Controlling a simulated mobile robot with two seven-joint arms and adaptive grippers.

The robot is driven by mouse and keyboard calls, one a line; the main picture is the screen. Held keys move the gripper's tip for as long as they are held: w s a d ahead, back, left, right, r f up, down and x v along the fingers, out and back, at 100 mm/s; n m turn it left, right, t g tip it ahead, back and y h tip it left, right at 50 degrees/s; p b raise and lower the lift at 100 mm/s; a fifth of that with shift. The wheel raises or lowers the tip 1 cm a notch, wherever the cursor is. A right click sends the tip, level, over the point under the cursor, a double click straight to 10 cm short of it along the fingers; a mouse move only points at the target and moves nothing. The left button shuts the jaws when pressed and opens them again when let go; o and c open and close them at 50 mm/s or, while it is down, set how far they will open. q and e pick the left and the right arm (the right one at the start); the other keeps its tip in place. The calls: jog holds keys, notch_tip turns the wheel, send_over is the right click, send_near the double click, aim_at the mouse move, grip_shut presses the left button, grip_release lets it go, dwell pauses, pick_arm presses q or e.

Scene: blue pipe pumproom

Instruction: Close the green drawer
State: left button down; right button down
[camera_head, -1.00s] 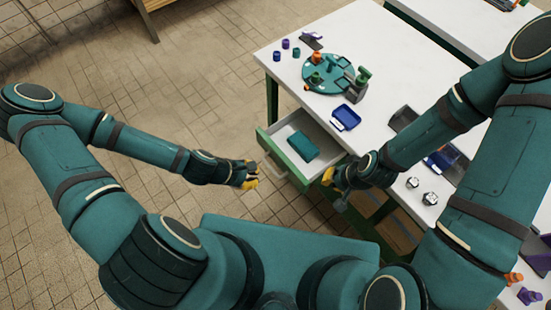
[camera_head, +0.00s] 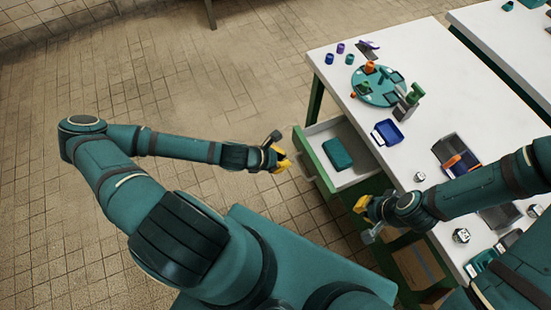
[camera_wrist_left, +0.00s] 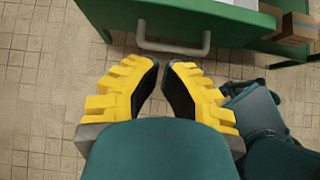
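The green drawer (camera_head: 314,168) is pulled out of the white-topped table, with its green front and pale inside showing in the head view. A teal box (camera_head: 337,153) lies in it. My left gripper (camera_head: 287,158) is just outside the drawer front, apart from it. In the left wrist view its yellow fingers (camera_wrist_left: 161,66) have a gap with nothing between them. The grey drawer handle (camera_wrist_left: 173,47) is just beyond the fingertips. My right gripper (camera_head: 360,204) is by the table edge near the drawer's near side; whether it is open is unclear.
The white table (camera_head: 420,140) carries a round teal tray (camera_head: 378,92), a blue tray (camera_head: 387,132), a dark bin (camera_head: 456,150) and small metal pieces (camera_head: 461,236). A cardboard box (camera_wrist_left: 296,27) shows below. The tiled floor left of the drawer is clear.

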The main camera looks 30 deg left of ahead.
aim_at(307, 157)
pick_arm(q)
jog(key=w+d+f, duration=0.1)
jog(key=w+d+f+b, duration=0.1)
jog(key=w, duration=0.1)
jog(key=w+d+f, duration=0.1)
jog(key=shift+w+d, duration=0.55)
jog(key=shift+w, duration=0.1)
jog(key=w+d, duration=0.3)
jog(key=w, duration=0.1)
jog(key=w+d+p, duration=0.1)
jog(key=w+d, duration=0.2)
jog(key=w, duration=0.1)
jog(key=w+d+p, duration=0.1)
jog(key=w+d, duration=0.2)
jog(key=w, duration=0.1)
jog(key=shift+d, duration=0.1)
jog(key=shift+s, duration=0.1)
